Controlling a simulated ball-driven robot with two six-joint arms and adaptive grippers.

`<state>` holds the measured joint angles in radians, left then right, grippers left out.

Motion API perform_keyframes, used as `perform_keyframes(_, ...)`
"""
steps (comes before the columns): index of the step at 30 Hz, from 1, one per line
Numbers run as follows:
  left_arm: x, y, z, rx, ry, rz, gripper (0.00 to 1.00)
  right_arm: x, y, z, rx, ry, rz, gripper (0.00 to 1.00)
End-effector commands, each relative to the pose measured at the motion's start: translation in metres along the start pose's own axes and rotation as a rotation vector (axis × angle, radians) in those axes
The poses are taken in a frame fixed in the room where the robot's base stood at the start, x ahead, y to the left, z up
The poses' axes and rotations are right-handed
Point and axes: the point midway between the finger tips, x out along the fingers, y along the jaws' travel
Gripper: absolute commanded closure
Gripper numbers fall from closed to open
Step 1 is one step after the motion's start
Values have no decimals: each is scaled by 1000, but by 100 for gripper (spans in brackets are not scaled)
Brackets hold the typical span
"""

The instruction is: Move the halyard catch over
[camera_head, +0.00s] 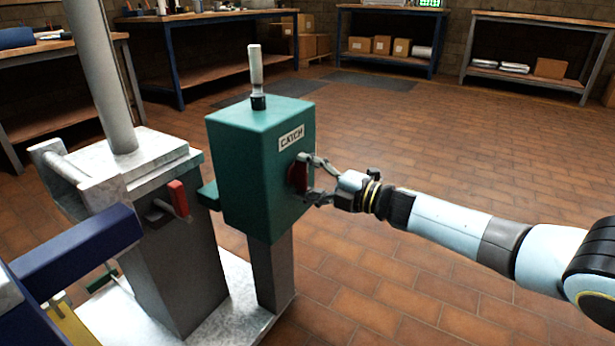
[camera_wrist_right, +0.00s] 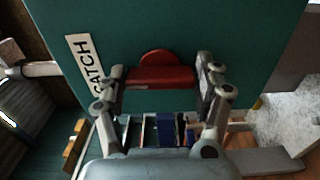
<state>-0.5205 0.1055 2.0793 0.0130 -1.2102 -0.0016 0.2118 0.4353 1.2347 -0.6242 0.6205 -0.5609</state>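The green catch box (camera_head: 240,150), labelled CATCH, stands on a grey post. A red catch handle (camera_head: 298,175) sits upright on its right-hand face. In the right wrist view the red handle (camera_wrist_right: 160,78) lies across the middle, in front of the green face. My right gripper (camera_head: 314,180) is at this face, with one finger above the handle and one below. In the right wrist view its fingers (camera_wrist_right: 162,80) are spread wide, one at each end of the handle. I cannot tell whether they touch it. My left gripper is not in view.
A grey lever (camera_head: 257,75) stands on top of the box. To the left are a pale mast (camera_head: 100,70) on a grey pedestal, a second red handle (camera_head: 178,198) and a dark blue beam (camera_head: 75,245). The tiled floor to the right is clear. Benches line the back.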

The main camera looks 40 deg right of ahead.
Motion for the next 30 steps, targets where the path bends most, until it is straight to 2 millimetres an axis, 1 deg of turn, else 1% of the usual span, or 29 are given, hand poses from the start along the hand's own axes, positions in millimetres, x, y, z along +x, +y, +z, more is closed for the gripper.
perform_keyframes(1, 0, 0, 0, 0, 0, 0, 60, -1, -2, 0, 5, -2, -4, 26)
perform_keyframes(5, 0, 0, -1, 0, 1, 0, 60, -1, -2, 0, 3, -2, -3, 9)
perform_keyframes(6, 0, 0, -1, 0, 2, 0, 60, -1, -2, 0, 3, -1, -3, 8)
perform_keyframes(13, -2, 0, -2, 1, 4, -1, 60, -1, -1, 0, 1, -1, -1, 8)
perform_keyframes(17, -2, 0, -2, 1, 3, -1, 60, -10, -1, 0, -1, 0, -2, 8)
perform_keyframes(20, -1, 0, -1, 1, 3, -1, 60, -27, -2, 0, 0, 1, -5, 8)
perform_keyframes(27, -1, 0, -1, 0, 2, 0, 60, -82, -2, 0, 0, 1, -6, 8)
perform_keyframes(30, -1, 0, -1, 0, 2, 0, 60, -100, -2, 0, 2, 0, -6, 8)
